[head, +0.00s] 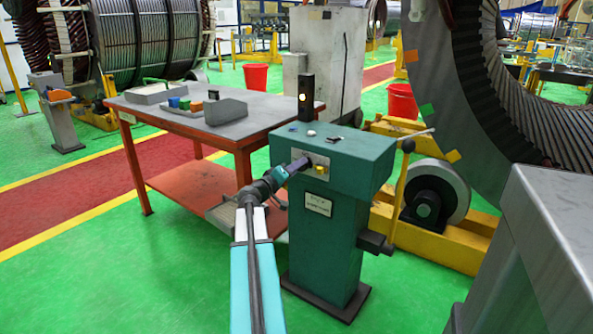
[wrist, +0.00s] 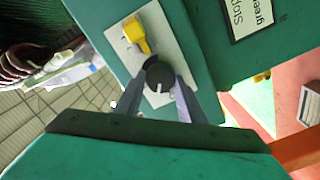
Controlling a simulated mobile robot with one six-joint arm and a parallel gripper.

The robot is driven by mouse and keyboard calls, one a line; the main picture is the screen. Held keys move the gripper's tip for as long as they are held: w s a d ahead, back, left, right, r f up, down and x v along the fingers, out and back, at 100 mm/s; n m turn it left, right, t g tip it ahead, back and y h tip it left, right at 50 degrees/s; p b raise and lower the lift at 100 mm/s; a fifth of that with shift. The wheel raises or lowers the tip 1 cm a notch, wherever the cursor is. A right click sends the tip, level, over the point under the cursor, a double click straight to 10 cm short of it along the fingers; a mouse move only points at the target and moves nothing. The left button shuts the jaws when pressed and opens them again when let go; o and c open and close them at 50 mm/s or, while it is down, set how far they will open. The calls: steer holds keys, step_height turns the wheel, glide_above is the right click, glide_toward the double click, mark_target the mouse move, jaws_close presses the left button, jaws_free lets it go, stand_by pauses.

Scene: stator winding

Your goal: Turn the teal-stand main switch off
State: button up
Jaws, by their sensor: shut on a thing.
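The teal stand (head: 325,240) stands upright in the middle of the head view. A light switch plate (head: 309,161) is on its face towards me. In the wrist view a round black switch knob (wrist: 158,74) with a short white mark sits on this plate, beside a yellow switch part (wrist: 135,35). The yellow part also shows in the head view (head: 319,169). My gripper (wrist: 160,82) is shut on the black knob, one finger at each side. In the head view my gripper (head: 301,165) reaches the plate and hides the knob.
A red-framed table (head: 170,112) with trays is at the left. A yellow frame with a roller (head: 437,195) is close on the right. Green floor is free at the left front.

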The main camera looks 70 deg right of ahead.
steer(key=shift+w+d+n+p, duration=0.1)
steer(key=shift+n+p, duration=0.7)
steer(key=shift+n, duration=2.9)
steer(key=o, duration=1.1)
steer(key=shift+c, duration=0.2)
steer(key=shift+f, duration=0.1)
steer(key=v, duration=1.3)
steer(key=shift+a+p, duration=0.4)
steer(key=shift+w, duration=0.1)
